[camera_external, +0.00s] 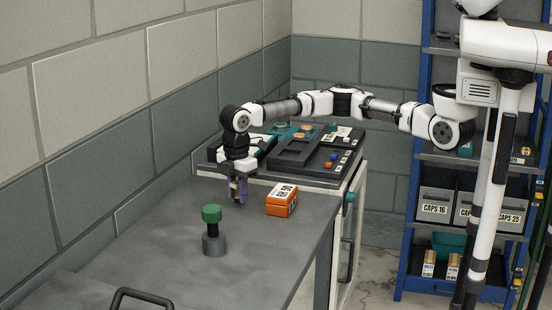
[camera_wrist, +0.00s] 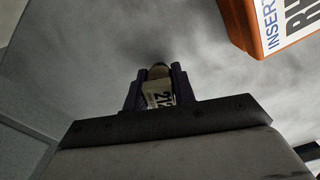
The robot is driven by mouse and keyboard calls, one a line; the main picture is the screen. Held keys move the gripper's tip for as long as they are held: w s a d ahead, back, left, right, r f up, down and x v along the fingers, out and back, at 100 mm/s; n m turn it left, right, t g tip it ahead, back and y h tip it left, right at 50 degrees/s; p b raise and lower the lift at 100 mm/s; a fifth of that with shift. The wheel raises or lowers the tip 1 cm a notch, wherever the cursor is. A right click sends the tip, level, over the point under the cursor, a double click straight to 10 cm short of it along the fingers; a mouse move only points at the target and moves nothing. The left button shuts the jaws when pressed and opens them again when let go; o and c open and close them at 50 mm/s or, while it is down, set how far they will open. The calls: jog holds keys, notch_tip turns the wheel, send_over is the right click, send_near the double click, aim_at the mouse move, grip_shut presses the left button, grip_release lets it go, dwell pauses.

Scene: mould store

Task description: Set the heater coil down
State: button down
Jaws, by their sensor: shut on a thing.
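My gripper (camera_external: 239,193) points down over the grey bench top, left of an orange box. In the wrist view my gripper (camera_wrist: 157,80) is shut on a small light-coloured piece with a printed label, taken to be the heater coil (camera_wrist: 158,94). The coil sits between the dark fingers, with its rounded end showing at their tips. In the external view the fingers mostly hide it. A soft dark shadow lies on the bench just beyond the tips. I cannot tell whether the coil touches the bench.
The orange box (camera_external: 282,200) stands close right of my gripper; it also shows in the wrist view (camera_wrist: 240,28). A machine panel (camera_external: 300,152) lies behind. The grey bench (camera_external: 150,235) is clear at left.

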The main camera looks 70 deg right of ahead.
aim_at(237, 183)
jog(key=shift+f, duration=0.5)
jog(key=shift+f, duration=0.15)
jog(key=c, duration=1.2)
grip_release()
jog(key=shift+o, duration=0.2)
notch_tip(237, 183, up, 12)
jog(key=b, duration=0.3)
jog(key=shift+r, duration=0.2)
